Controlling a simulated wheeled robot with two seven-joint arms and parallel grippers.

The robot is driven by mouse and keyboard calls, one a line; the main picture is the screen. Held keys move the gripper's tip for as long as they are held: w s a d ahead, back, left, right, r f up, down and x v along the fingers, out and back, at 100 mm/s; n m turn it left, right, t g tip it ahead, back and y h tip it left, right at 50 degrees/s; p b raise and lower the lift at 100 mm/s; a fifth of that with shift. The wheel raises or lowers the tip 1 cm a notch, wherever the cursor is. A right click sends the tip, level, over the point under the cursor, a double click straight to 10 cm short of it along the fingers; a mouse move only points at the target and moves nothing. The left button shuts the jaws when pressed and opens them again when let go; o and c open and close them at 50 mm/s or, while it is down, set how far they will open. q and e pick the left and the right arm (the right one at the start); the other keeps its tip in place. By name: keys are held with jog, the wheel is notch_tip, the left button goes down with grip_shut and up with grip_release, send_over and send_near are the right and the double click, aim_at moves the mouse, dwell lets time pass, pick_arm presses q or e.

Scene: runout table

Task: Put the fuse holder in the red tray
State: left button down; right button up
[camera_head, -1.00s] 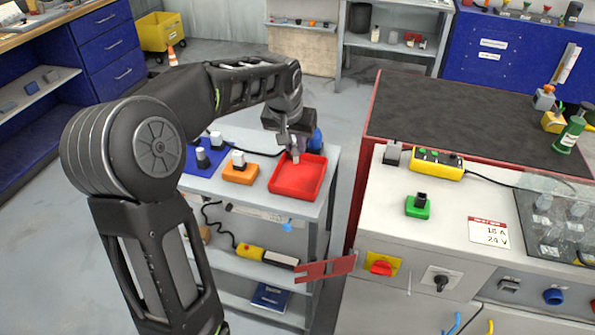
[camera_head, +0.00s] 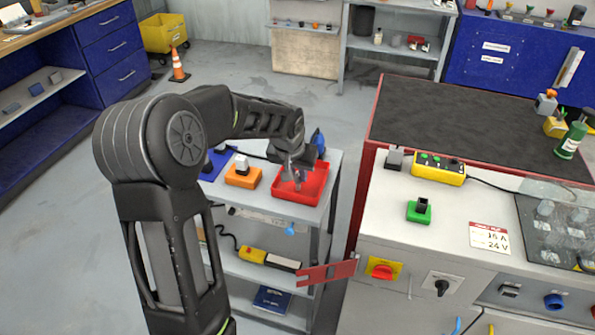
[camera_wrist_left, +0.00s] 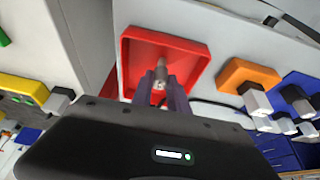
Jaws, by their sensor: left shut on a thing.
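The red tray (camera_head: 312,194) lies on top of the grey cart, at its right end, and fills the middle of the left wrist view (camera_wrist_left: 197,50). My left gripper (camera_head: 296,178) points down over the tray. In the left wrist view its two fingers (camera_wrist_left: 164,90) are shut on a small grey-brown cylindrical piece, the fuse holder (camera_wrist_left: 160,78). The fuse holder is over the tray's floor; I cannot tell whether it touches it. The fingers and wrist partly hide it in the head view. My right gripper is not in view.
An orange block (camera_head: 243,177) with a pale top piece stands left of the tray, beside a blue one (camera_head: 215,163). A blue object (camera_head: 318,141) is behind the tray. The workbench (camera_head: 385,225) with a green block (camera_head: 419,211) stands to the right across a gap.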

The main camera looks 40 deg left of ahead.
pick_arm(q)
jog(key=shift+f, duration=0.15)
jog(key=c, duration=1.3)
grip_release()
jog(key=shift+r, duration=0.25)
jog(key=b+v, duration=0.1)
jog(key=v, duration=1.1)
